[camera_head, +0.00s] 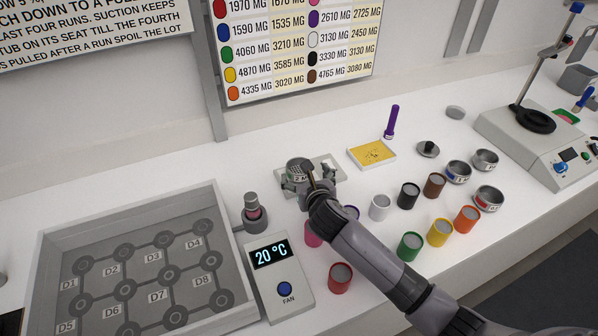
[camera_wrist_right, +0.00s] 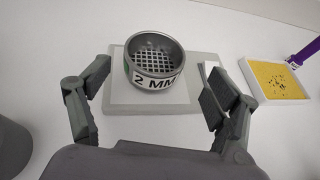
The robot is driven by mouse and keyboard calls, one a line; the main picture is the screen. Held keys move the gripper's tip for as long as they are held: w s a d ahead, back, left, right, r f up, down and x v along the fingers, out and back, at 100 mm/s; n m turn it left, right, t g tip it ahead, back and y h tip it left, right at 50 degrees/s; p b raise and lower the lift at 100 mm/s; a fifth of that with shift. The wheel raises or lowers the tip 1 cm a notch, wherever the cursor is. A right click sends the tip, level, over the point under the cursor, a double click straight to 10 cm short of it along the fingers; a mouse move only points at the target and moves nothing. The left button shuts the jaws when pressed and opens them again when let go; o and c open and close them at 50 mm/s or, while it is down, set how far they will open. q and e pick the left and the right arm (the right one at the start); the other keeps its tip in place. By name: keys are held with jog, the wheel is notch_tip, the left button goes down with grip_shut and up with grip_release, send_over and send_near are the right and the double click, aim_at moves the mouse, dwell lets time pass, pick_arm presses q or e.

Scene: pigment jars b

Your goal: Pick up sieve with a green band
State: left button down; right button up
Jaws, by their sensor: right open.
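A round metal sieve (camera_head: 298,166) sits on a pale grey plate (camera_wrist_right: 200,62) with a raised square platform. In the right wrist view the sieve (camera_wrist_right: 154,62) shows its mesh floor, a white "2 MM" label and a strip of green band at its left side. My right gripper (camera_wrist_right: 154,88) is open, its two fingers apart on the left and right of the sieve, with visible gaps to it. In the head view my right gripper (camera_head: 307,186) partly hides the sieve and plate. My left gripper is not in view.
Several colored jars, such as the green one (camera_head: 409,246), and more sieves (camera_head: 458,171) stand farther right. A capped bottle (camera_head: 254,212) and temperature box (camera_head: 278,280) are to the left.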

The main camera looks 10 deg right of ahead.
aim_at(297, 162)
jog(key=x, duration=0.4)
jog(key=shift+w+a+r+p, duration=0.15)
jog(key=shift+w+a+p, duration=0.25)
jog(key=shift+w, duration=0.1)
jog(key=shift+w+f, duration=0.2)
jog(key=shift+w, duration=0.15)
jog(key=shift+c, duration=0.2)
jog(key=c, duration=1.2)
jog(key=shift+c, duration=0.4)
jog(key=shift+r, duration=0.15)
